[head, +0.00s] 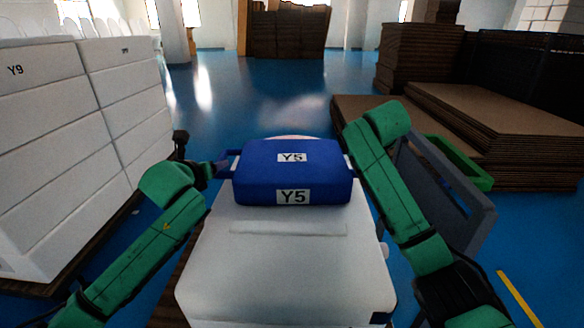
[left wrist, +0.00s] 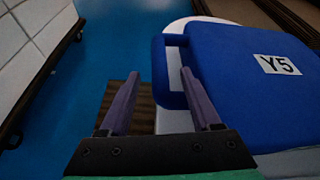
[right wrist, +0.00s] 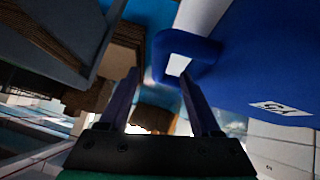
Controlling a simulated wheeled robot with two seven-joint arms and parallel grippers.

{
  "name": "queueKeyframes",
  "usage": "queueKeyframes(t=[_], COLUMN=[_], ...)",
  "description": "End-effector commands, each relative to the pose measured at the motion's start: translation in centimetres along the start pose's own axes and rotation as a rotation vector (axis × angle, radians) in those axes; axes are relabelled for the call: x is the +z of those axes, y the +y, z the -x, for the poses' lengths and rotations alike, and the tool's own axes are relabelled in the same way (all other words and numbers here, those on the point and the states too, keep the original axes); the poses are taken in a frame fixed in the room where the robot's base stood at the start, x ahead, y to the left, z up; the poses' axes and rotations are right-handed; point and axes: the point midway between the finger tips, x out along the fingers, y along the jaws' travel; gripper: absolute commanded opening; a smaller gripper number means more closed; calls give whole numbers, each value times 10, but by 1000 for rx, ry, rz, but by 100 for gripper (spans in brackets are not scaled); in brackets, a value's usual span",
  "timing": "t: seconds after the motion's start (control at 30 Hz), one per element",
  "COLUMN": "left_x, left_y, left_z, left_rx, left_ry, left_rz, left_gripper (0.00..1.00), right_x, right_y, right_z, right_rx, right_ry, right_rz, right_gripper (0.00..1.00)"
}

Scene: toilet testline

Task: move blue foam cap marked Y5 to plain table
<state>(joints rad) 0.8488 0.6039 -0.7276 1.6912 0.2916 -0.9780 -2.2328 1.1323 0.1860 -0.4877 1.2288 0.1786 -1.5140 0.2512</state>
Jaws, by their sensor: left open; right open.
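The blue foam cap marked Y5 (head: 292,178) lies on a white toilet body (head: 288,262). It shows with its label in the left wrist view (left wrist: 245,75) and the right wrist view (right wrist: 255,65). My left gripper (left wrist: 160,75) is open, its fingers either side of the outer bar of the cap's left handle. My right gripper (right wrist: 159,75) is open at the other handle, with the handle's outer end between or just beyond its fingertips; contact is unclear. In the head view the right forearm hides the right gripper. I cannot make out a plain table.
White stacked boxes (head: 70,130), one marked Y9, stand at the left. Brown cardboard stacks (head: 500,115) stand at the right, with a grey frame (head: 445,190) and a green edge (head: 460,165) beside my right arm. Blue floor (head: 260,95) is clear beyond the cap.

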Motion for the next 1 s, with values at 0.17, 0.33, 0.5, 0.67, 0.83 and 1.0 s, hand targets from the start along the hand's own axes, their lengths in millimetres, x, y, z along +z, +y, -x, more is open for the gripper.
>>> queueKeyframes(t=[0.17, 0.33, 0.5, 0.67, 0.83, 1.0], left_x=[0, 0, 0, 0, 0, 0], left_y=[-1, 0, 0, 0, 0, 0], left_z=[-35, -56, -60, -60, -60, -60], left_rx=[-1, -1, -1, 0, 0, 0], left_ry=[1, 0, 0, 0, 0, 1], left_rz=[1, 1, -1, -1, -1, -1], left_gripper=[64, 64, 64, 64, 0, 0], right_x=[1, 0, 0, 0, 0, 0], right_y=[0, 0, 0, 0, 0, 0], right_z=[-35, -55, -61, -60, -60, -60], right_rx=[1, 0, 0, 0, -1, -1], right_ry=[-3, -1, 0, 0, 0, 0], right_rz=[0, 1, 0, 1, 1, 1], right_gripper=[64, 64, 64, 64, 0, 0])
